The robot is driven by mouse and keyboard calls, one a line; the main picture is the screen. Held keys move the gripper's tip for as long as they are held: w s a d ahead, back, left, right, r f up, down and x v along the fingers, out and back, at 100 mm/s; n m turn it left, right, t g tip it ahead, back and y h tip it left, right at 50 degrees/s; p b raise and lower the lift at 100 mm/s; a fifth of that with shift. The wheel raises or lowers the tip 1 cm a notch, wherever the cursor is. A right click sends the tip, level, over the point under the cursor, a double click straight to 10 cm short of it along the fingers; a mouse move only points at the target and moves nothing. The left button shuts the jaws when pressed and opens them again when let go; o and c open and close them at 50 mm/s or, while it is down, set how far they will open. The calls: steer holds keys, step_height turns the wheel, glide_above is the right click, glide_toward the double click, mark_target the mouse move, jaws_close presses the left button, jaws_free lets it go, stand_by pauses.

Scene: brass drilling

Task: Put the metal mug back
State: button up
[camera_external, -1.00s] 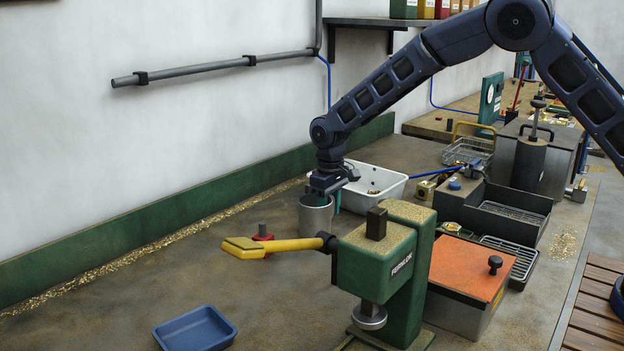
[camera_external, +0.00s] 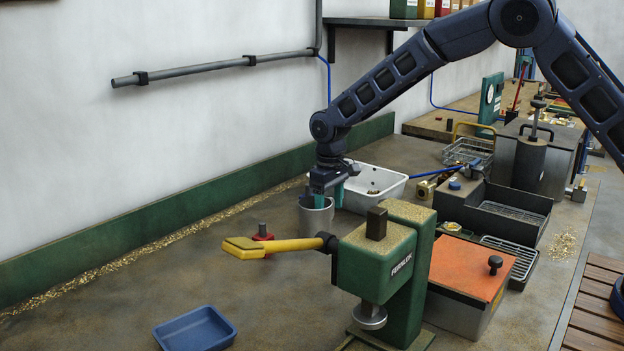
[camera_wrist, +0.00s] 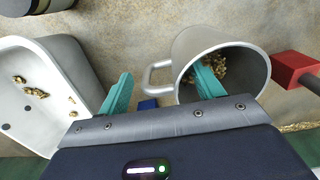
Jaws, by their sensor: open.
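The metal mug (camera_external: 316,217) is a plain grey cylinder standing on the bench behind the green press. In the wrist view the mug (camera_wrist: 188,45) shows its open mouth, with brass chips inside and its handle toward the left. My gripper (camera_external: 329,193) is open at the mug's rim. In the wrist view my gripper (camera_wrist: 163,74) has one teal finger over or inside the mouth and the other outside, beyond the handle. The mug's wall and handle lie between the fingers. I cannot tell whether a finger touches it.
A white basin (camera_external: 385,183) with brass chips is close beside the mug. The green press (camera_external: 375,265) with its yellow-handled lever (camera_external: 270,246) stands in front. A red block (camera_wrist: 291,68) is near the mug. A blue tray (camera_external: 195,329) lies front left; the left bench is mostly clear.

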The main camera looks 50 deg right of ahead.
step_height(320, 180, up, 8)
steer(key=shift+r, duration=0.1)
steer(key=shift+d+r, duration=0.15)
steer(key=shift+r, duration=0.45)
steer(key=s+d+r+t, duration=0.1)
steer(key=s+d+r, duration=0.4)
steer(key=s+r, duration=0.6)
steer(key=s+d+r+t, duration=0.1)
steer(key=s+d+r, duration=0.4)
steer(key=s+r, duration=0.65)
steer(key=s+d+f+t, duration=0.1)
steer(key=s+d, duration=0.1)
steer(key=s, duration=1.4)
steer(key=s+d+f+t, duration=0.1)
steer(key=s+d, duration=0.1)
steer(key=s, duration=1.4)
steer(key=shift+f+t, duration=0.4)
